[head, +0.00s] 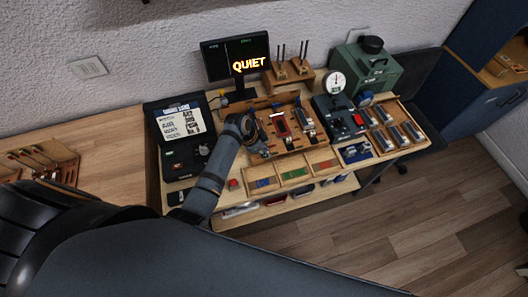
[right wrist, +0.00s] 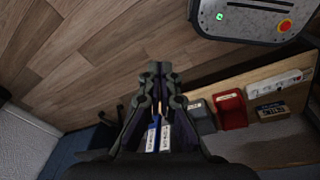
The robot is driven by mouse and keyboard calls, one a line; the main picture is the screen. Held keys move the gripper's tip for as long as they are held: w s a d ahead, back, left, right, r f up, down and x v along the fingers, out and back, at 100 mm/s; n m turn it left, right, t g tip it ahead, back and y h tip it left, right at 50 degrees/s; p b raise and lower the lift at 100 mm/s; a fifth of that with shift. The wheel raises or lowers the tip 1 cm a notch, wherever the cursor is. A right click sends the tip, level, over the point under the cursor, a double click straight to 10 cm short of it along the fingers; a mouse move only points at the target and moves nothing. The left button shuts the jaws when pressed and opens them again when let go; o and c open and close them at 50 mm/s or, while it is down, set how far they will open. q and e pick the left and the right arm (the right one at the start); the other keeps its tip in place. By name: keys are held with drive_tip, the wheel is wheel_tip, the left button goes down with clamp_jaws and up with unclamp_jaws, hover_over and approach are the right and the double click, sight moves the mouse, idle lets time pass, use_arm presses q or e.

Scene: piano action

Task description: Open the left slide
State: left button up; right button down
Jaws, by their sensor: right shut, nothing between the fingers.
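A wooden fixture (head: 290,138) stands in the middle of the bench, carrying a red-framed part (head: 281,125) and a grey-and-red part (head: 306,120) to its right. I cannot make out clearly which piece is the left slide; my arm may cover some of it. My left gripper (head: 258,142) is over the left side of this fixture. Its fingers are small and dark, and I cannot tell their opening or contact. In the right wrist view my right gripper (right wrist: 157,70) is shut and empty, away from the fixture.
A screen (head: 237,57) reading "QUIET" stands behind the fixture. A black case (head: 181,135) is left, and a dial gauge (head: 334,82) and green machine (head: 368,68) are right. Trays (head: 294,173) line the front. Bins (right wrist: 230,108) sit on a shelf in the right wrist view.

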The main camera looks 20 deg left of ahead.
use_arm(q)
drive_tip(key=shift+o, duration=0.5)
drive_tip(key=shift+s+d+f, duration=0.15)
drive_tip(key=shift+s, duration=0.05)
drive_tip(key=shift+r, duration=0.4)
drive_tip(key=v, duration=1.1)
drive_tip(key=shift+r, duration=0.2)
use_arm(e)
drive_tip(key=shift+s+f, duration=0.1)
drive_tip(key=shift+s, duration=0.55)
